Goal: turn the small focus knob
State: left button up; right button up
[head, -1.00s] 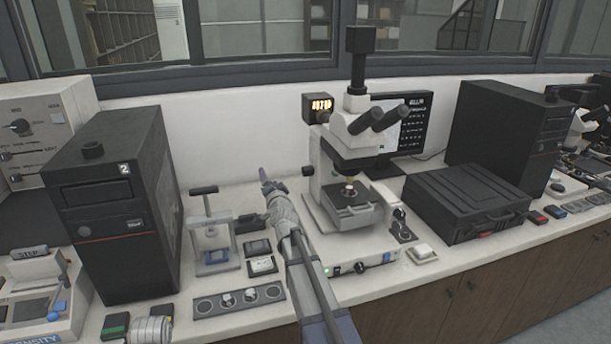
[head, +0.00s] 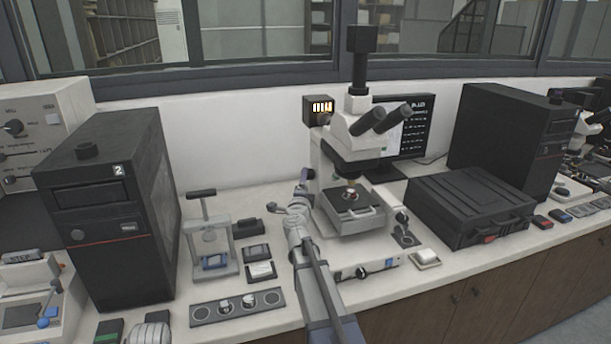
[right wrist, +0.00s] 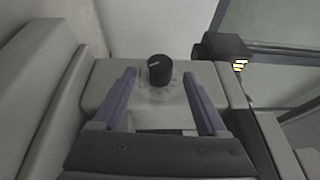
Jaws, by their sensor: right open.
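The small focus knob (right wrist: 159,70) is a black cylinder with a white mark on top, on a pale grey housing with a ring of dial marks. In the right wrist view it stands between the tips of my open right gripper (right wrist: 158,80), with a gap on both sides. In the head view my right gripper (head: 303,183) is at the left side of the white microscope (head: 330,168), and the arm hides part of that side. Whether the tips touch the housing is unclear. My left gripper is not in view.
A lit display box (head: 318,108) is mounted behind the microscope. A small press (head: 208,235) stands left of my arm, and a black case (head: 470,205) lies to the right.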

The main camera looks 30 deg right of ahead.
jog(key=x, duration=0.5)
jog(key=shift+w, duration=0.2)
jog(key=shift+c, duration=0.4)
grip_shut()
